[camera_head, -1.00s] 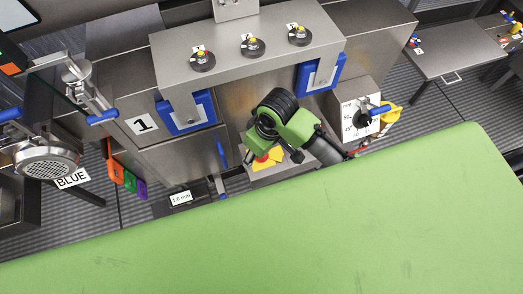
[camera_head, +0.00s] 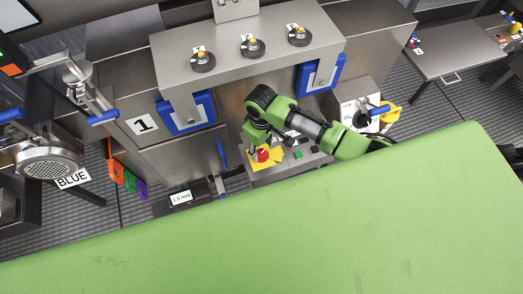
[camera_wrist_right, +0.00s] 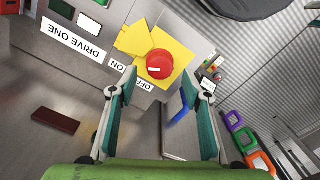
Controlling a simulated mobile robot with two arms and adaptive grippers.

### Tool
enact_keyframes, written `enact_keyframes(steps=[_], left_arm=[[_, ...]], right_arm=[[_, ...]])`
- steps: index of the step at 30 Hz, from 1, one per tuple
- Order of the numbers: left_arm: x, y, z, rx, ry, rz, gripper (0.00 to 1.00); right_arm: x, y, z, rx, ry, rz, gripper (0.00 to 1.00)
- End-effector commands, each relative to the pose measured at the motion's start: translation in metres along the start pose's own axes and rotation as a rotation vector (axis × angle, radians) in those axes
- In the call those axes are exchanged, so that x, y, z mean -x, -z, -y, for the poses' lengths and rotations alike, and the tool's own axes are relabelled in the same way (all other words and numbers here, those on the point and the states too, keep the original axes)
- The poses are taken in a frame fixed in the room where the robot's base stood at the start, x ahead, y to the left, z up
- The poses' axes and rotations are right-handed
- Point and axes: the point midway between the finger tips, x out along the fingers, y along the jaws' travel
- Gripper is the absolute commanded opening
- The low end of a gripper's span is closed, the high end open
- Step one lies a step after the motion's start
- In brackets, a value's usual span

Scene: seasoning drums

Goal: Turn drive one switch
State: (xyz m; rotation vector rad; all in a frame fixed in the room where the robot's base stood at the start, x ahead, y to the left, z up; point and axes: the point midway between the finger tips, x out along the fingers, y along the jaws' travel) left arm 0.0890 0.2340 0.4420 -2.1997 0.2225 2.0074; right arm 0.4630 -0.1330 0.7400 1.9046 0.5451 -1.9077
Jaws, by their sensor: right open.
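The drive one switch is a red round knob (camera_wrist_right: 159,65) on a yellow plate (camera_wrist_right: 180,78), beside ON and OFF labels and a "DRIVE ONE" label (camera_wrist_right: 74,42) in the right wrist view. In the head view the red knob (camera_head: 263,155) shows on the low grey panel. My right gripper (camera_wrist_right: 160,92) is open and empty. Its two fingers point toward the knob, one to each side below it in the wrist view. In the head view my right gripper (camera_head: 259,142) is just above the knob; I cannot tell whether it touches. My left gripper is not in view.
Blue handles (camera_head: 221,154) stand left of the panel. A box with a black dial (camera_head: 361,118) and a yellow lock stands to the right. The steel housing (camera_head: 240,60) with several knobs is behind. A large green surface (camera_head: 270,235) fills the front.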

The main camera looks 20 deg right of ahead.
Motion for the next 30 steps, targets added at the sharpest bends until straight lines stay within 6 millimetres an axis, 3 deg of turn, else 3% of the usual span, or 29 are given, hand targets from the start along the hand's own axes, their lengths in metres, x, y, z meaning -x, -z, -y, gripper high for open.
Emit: enact_keyframes(steps=[7, 19, 20, 24, 30], left_arm=[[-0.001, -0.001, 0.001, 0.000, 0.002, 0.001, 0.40], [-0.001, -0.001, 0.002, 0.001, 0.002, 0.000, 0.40], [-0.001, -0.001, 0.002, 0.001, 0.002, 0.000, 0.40], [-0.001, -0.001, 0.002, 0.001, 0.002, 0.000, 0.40], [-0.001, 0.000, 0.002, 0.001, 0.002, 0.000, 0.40]], right_arm=[[-0.032, 0.000, 0.000, 0.001, -0.001, 0.001, 0.44], [-0.039, 0.000, 0.000, 0.001, -0.001, -0.001, 0.44], [-0.039, 0.000, 0.000, 0.001, -0.001, -0.001, 0.39], [-0.038, 0.000, 0.000, 0.001, -0.001, -0.001, 0.03], [-0.038, 0.000, 0.000, 0.004, -0.001, -0.001, 0.00]])
